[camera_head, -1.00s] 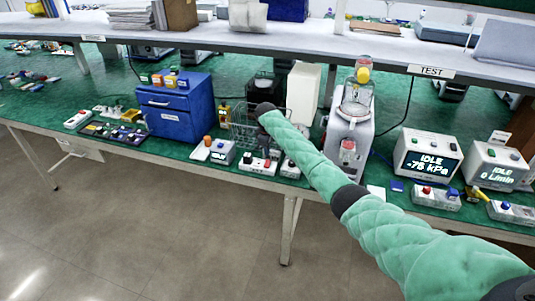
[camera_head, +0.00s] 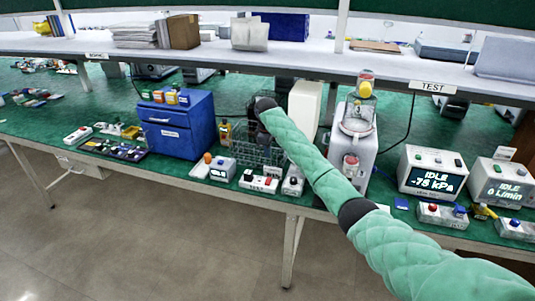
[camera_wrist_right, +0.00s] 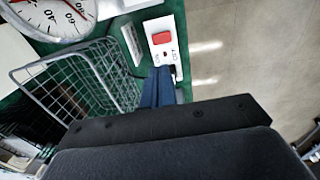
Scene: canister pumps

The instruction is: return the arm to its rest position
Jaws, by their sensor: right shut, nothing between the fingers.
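My right arm (camera_head: 305,155) in its green padded sleeve reaches from the lower right across the bench in the head view. Its dark end (camera_head: 265,104) is over the wire basket (camera_head: 250,152), and the fingers there are hard to make out. In the right wrist view my right gripper (camera_wrist_right: 158,70) shows blue fingers, shut and empty. They point toward a white switch box with a red rocker (camera_wrist_right: 163,38), beside the wire basket (camera_wrist_right: 62,75). I cannot tell the gap between the fingertips and the box. My left gripper is not in view.
A blue drawer cabinet (camera_head: 175,130) stands left of the basket. A glass-topped canister pump (camera_head: 350,140) stands right of my forearm. Two display boxes, one reading -75 kPa (camera_head: 432,172), stand further right. A shelf (camera_head: 300,57) runs above the bench. Open floor lies in front.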

